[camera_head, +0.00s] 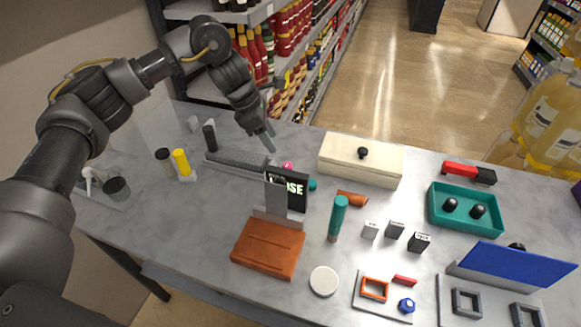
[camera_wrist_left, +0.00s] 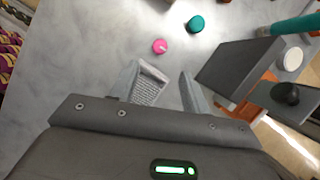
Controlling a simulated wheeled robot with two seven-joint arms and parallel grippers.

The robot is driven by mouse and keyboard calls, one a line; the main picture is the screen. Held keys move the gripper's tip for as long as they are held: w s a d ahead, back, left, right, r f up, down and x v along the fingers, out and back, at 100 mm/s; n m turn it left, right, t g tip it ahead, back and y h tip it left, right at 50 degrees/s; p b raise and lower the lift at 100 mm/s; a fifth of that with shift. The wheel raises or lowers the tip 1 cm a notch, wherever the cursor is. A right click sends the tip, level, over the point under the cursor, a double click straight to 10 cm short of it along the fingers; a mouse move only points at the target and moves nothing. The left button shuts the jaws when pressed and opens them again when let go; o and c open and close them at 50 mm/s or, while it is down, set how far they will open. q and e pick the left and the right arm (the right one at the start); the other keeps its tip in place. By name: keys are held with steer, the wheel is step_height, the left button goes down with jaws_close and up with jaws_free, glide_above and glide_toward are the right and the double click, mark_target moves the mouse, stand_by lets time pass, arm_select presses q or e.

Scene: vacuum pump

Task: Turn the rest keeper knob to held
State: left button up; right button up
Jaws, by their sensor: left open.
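No readable label marks which knob is the rest keeper knob. A small pink knob (camera_head: 287,166) sits on the grey table behind the black sign. In the left wrist view the pink knob (camera_wrist_left: 160,46) shows a pale mark on top, and a teal knob (camera_wrist_left: 196,23) lies beyond it. The teal knob also shows in the head view (camera_head: 312,184), partly hidden by the sign. My left gripper (camera_head: 268,141) is open and empty, above the table and behind the pink knob. Its fingers (camera_wrist_left: 172,90) are apart from both knobs. My right gripper is not in view.
A ribbed grey bar (camera_head: 236,160) lies left. A cream box (camera_head: 361,160) stands right. A teal upright cylinder (camera_head: 338,215) and teal tray (camera_head: 466,223) are farther right.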

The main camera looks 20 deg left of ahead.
mark_target(287, 164)
arm_select(q)
steer(key=p+x, duration=0.1)
steer(key=x, duration=0.9)
steer(key=shift+d+f, duration=0.1)
steer(key=shift+f, duration=0.2)
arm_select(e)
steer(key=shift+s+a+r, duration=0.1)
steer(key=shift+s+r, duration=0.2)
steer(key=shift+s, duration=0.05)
arm_select(q)
steer(key=shift+c, duration=0.4)
steer(key=c, duration=0.9)
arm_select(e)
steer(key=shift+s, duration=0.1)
